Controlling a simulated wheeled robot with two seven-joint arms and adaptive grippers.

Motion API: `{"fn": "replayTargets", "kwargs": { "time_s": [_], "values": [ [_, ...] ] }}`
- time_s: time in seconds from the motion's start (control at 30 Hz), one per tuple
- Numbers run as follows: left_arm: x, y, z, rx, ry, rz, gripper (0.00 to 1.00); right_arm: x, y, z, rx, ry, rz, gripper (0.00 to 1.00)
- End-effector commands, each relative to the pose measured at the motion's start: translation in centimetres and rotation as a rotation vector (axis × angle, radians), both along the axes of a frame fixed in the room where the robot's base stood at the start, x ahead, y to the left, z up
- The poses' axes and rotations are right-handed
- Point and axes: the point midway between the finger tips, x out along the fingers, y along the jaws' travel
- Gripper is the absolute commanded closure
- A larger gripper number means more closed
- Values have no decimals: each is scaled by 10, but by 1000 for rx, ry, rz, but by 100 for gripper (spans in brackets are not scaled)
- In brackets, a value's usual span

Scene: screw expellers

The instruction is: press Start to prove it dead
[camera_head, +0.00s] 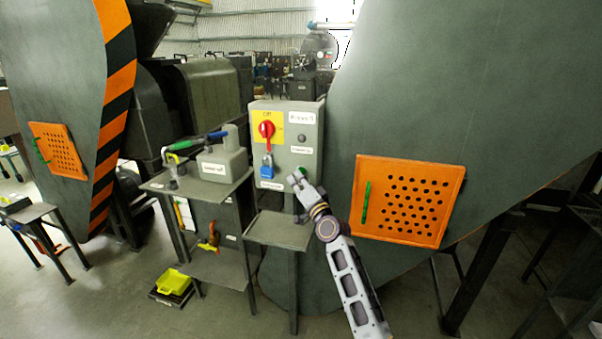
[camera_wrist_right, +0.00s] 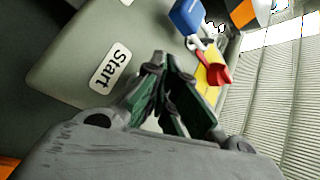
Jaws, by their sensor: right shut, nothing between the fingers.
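A grey control box (camera_head: 312,133) stands on a post, with a red rotary switch (camera_head: 266,129) on a yellow plate and a blue padlock (camera_head: 267,166) hanging below it. The padlock also shows in the wrist view (camera_wrist_right: 187,17), near the red handle (camera_wrist_right: 217,72). The Start label (camera_wrist_right: 111,69) is left of my fingertips there. My right gripper (camera_head: 298,180) is shut and empty at the box's lower right front; its fingers (camera_wrist_right: 165,62) point toward the box face. The Start button is not clearly visible; I cannot tell whether the fingers touch it. My left gripper is out of view.
A small stand (camera_head: 278,232) is below the box. A table (camera_head: 198,189) to its left holds a grey case (camera_head: 222,165) and a tool. An orange perforated hatch (camera_head: 408,200) with a green handle is on the large grey machine at right.

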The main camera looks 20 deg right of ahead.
Motion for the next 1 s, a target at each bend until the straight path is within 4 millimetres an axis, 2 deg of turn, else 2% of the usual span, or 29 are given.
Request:
{"fn": "replayTargets", "kwargs": {
  "time_s": [1.0],
  "values": [
    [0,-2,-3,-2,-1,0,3,7,-5,0,0,0,0,100]
  ]
}}
